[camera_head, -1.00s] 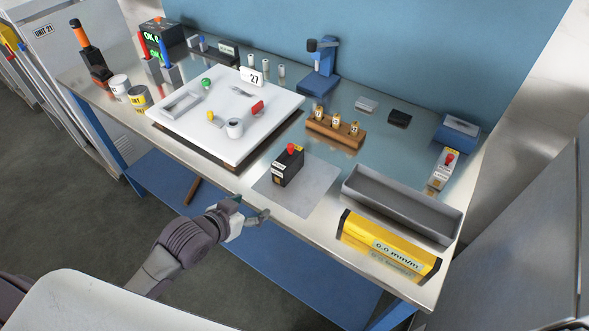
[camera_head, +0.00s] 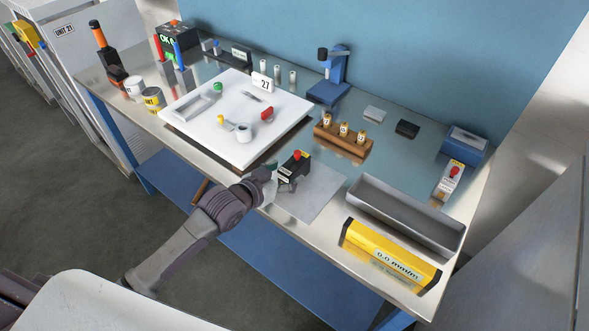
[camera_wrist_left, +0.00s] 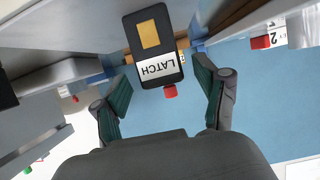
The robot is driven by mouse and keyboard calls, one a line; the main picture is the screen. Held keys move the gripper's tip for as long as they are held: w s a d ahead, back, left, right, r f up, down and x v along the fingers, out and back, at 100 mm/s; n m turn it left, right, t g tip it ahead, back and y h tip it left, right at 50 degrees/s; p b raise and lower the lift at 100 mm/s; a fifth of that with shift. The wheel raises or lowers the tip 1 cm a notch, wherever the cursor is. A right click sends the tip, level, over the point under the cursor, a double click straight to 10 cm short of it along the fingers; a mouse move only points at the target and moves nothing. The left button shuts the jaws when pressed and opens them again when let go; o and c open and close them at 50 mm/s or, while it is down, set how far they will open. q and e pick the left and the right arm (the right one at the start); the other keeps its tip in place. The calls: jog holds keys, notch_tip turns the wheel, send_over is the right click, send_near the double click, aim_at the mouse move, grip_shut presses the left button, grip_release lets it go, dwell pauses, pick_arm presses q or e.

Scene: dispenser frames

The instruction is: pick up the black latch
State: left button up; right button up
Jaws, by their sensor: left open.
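The black latch (camera_head: 288,173) stands upright on a grey mat (camera_head: 320,193) near the table's front edge, with a red knob on top. In the left wrist view the latch (camera_wrist_left: 149,38) shows its "LATCH" label and a yellow patch, with the red knob beyond its end. My left gripper (camera_head: 274,181) is at the latch's front left side and partly covers its lower part. In the wrist view its two green-padded fingers (camera_wrist_left: 162,78) are spread apart, with the latch ahead of and between them; I cannot tell whether they touch it. My right gripper is not in view.
A white board (camera_head: 200,125) with small parts lies left of the latch. A wooden block (camera_head: 350,146) with several labelled pegs stands behind it. A grey open tray (camera_head: 375,200) and a yellow level (camera_head: 385,255) lie to the right. The mat's right part is free.

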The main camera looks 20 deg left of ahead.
aim_at(294, 167)
pick_arm(q)
jog(key=shift+w+d, duration=0.15)
jog(key=shift+w, duration=0.3)
jog(key=p+x, duration=0.1)
jog(key=x, duration=0.3)
jog(key=shift+f, duration=0.2)
jog(key=c, duration=1.3)
jog(key=shift+r, duration=0.1)
grip_shut()
